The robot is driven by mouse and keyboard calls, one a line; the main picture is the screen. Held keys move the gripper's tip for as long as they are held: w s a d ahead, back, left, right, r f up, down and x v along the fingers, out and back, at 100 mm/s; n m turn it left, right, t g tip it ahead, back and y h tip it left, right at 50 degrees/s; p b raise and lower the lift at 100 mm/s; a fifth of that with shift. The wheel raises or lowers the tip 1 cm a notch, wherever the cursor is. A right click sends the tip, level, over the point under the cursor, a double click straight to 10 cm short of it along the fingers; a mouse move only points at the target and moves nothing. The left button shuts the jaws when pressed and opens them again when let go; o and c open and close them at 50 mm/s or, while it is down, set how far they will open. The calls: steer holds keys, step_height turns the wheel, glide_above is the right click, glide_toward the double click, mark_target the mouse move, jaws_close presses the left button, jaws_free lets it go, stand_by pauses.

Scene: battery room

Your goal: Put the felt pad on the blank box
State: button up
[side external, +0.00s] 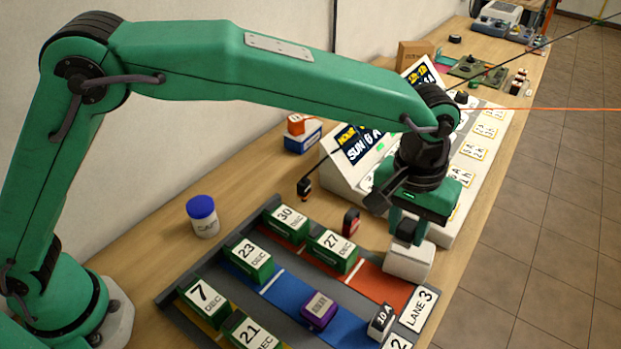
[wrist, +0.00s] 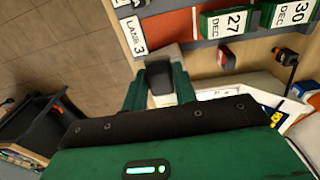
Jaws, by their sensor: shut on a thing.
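My gripper (wrist: 158,82) points down and is shut on a small dark block, which I take for the felt pad (wrist: 159,72). In the side view the dark pad (side external: 405,231) shows between the fingers (side external: 406,234). A plain white box (side external: 408,263), which I take for the blank box, stands directly under the pad by the LANE 3 label. In the wrist view the white box (wrist: 172,53) shows behind the pad and fingers. The pad is at or just above the box top; I cannot tell whether they touch. The fingers hide part of the box.
Lanes with green date blocks (side external: 334,252), a purple block (side external: 319,310) and a 10 A block (side external: 381,322) lie in front. A small red-and-black block (side external: 351,222) stands left of the box. A sloped white sign board (side external: 350,160) stands behind. A blue-lidded jar (side external: 202,216) is at left.

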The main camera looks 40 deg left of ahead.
steer(key=w+f, duration=0.1)
steer(key=w, duration=0.1)
steer(key=w+a+f, duration=0.1)
steer(key=w, duration=0.1)
steer(key=w+a+f, duration=0.1)
steer(key=w+f, duration=0.1)
steer(key=shift+w+a, duration=0.2)
steer(key=shift+f, duration=0.1)
steer(key=shift+f, duration=1.95)
steer(key=shift+f, duration=0.45)
steer(key=o, duration=1)
steer(key=shift+o, duration=0.2)
step_height(320, 180, up, 13)
steer(key=s, duration=0.1)
